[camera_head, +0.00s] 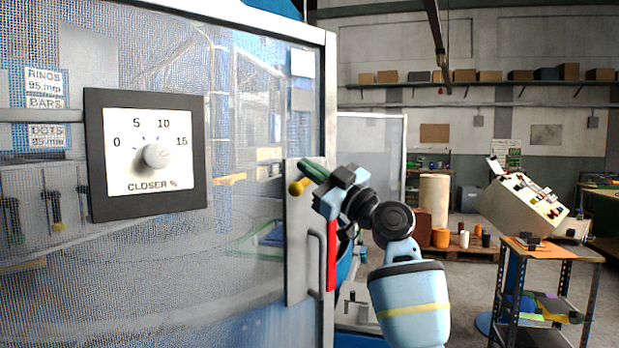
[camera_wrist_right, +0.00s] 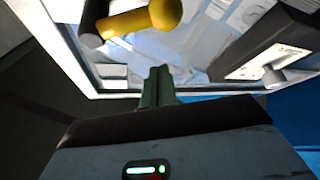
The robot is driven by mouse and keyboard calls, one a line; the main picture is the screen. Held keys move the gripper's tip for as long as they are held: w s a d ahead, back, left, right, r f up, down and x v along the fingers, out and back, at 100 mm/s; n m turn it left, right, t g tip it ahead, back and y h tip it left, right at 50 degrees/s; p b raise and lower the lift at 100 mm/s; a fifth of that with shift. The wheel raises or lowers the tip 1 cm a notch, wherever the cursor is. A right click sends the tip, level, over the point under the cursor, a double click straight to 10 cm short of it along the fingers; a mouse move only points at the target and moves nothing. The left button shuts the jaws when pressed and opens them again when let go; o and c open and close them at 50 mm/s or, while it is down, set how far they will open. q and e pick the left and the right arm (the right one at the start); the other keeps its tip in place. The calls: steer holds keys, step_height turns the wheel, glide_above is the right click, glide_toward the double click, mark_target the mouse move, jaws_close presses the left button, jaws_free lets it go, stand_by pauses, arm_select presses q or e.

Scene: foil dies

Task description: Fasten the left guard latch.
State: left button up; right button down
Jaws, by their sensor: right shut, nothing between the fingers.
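The guard latch shows as a yellow ball-ended lever (camera_head: 296,188) on a grey plate (camera_head: 297,235) at the right edge of the mesh guard door (camera_head: 250,110). The lever points left, with its pivot end hidden behind my right gripper. My right gripper (camera_head: 312,170) is shut and empty, its green fingers just above and beside the yellow knob. In the right wrist view the knob (camera_wrist_right: 158,17) lies beyond the shut green fingertips (camera_wrist_right: 158,75), joined to a dark round part at left; whether they touch is unclear. My left gripper is not in view.
A dial box (camera_head: 95,150) marked "CLOSER %" is fixed on the door at left. A grey pull handle (camera_head: 316,262) and a red strip (camera_head: 331,255) lie below the latch.

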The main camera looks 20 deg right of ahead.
mark_target(308, 182)
steer(key=shift+w+d+f, duration=0.2)
steer(key=shift+w+f, duration=1.1)
steer(key=shift+f, duration=0.15)
